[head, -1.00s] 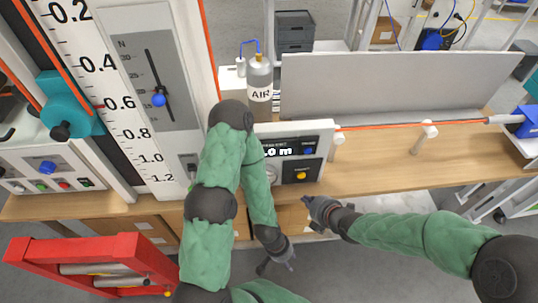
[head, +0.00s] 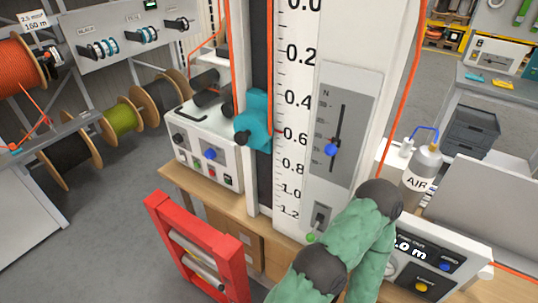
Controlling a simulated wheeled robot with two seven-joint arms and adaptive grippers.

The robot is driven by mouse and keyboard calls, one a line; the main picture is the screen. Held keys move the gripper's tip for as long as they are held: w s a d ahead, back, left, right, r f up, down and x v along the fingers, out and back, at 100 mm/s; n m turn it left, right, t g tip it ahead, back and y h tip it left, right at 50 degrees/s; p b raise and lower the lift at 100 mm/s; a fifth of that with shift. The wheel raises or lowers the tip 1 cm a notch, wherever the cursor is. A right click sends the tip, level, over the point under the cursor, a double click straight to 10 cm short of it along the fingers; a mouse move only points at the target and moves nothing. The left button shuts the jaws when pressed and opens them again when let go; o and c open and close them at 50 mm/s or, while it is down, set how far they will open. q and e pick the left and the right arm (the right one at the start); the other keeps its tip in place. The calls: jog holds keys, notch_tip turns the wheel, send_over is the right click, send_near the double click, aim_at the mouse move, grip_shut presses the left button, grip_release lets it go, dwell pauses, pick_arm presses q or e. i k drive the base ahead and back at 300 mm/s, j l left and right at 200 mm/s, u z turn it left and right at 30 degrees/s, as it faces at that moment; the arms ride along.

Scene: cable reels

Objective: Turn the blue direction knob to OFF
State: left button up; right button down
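A blue knob (head: 210,154) sits on the front of a white control box (head: 207,170) at the left end of the wooden bench. It is too small to read which way it points or any label beside it. A second blue knob (head: 331,149) sits on a grey vertical slider panel (head: 345,125) to the right of the scale. Neither of my grippers shows in the head view.
A red roller frame (head: 200,240) stands in front of the bench below the control box. A white scale column (head: 295,110) with a teal carriage (head: 256,118) stands right of the box. A length display unit (head: 437,260) is at the right. Cable reels stand at the far left.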

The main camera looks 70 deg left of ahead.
aim_at(210, 154)
jog(key=k+u, duration=0.3)
jog(key=k+j+u, duration=0.15)
jog(key=k+u, duration=0.2)
jog(key=u, duration=0.4)
jog(key=l+u, duration=0.15)
jog(key=u, duration=0.25)
jog(key=l+u, duration=0.1)
jog(key=u, duration=0.35)
jog(key=l+u, duration=0.15)
jog(key=u, duration=0.25)
jog(key=l+u, duration=0.1)
jog(key=u, duration=0.3)
jog(key=i, duration=0.05)
